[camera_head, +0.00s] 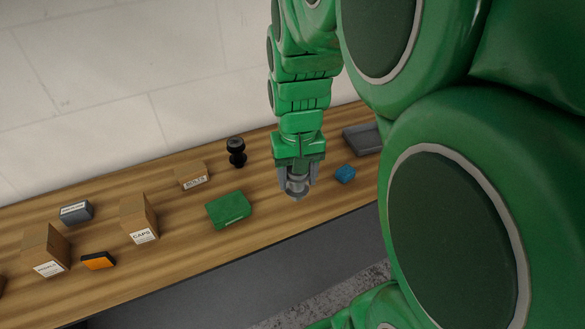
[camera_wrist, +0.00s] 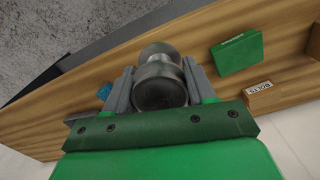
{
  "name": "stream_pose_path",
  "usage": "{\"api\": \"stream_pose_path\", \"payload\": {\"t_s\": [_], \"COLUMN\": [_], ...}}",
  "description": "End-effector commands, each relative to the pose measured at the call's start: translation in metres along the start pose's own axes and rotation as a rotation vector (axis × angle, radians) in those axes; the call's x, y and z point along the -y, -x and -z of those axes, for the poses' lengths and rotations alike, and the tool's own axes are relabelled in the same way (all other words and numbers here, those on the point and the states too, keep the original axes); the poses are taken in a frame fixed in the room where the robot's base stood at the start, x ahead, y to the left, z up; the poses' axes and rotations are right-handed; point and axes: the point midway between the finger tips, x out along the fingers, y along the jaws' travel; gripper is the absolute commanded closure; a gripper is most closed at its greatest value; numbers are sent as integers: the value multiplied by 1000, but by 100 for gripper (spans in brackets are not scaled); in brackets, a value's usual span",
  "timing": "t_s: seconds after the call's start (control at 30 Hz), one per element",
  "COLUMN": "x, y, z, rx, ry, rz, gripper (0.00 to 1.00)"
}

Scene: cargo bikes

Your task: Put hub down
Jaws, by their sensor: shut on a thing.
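The hub is a grey metal spool-shaped part (camera_wrist: 160,88) held between the two fingers of my gripper (camera_wrist: 158,80). In the head view the hub (camera_head: 297,185) shows between the fingertips of my gripper (camera_head: 298,190), which points down over the wooden bench (camera_head: 275,221). My gripper is shut on the hub. I cannot tell how far the hub is above the bench top. A similar black spool-shaped part (camera_head: 236,152) stands upright on the bench, left of my gripper.
A green box (camera_head: 229,209) lies left of my gripper; a blue piece (camera_head: 345,174) and a grey tray (camera_head: 362,139) are to its right. Cardboard boxes (camera_head: 139,218), a grey box (camera_head: 76,212) and an orange-black item (camera_head: 98,260) stand further left. Bare wood lies between them.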

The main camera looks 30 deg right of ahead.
Motion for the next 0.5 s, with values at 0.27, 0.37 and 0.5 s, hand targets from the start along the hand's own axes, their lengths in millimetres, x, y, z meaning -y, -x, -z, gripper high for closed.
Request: {"api": "stream_pose_path", "payload": {"t_s": [0.27,0.37,0.5], "x": [-1,-2,-3], "y": [12,14,16], "z": [-24,-29,-31], "rx": [-4,-4,-3], "ry": [0,0,0], "rz": [0,0,0], "gripper": [85,85,85]}}
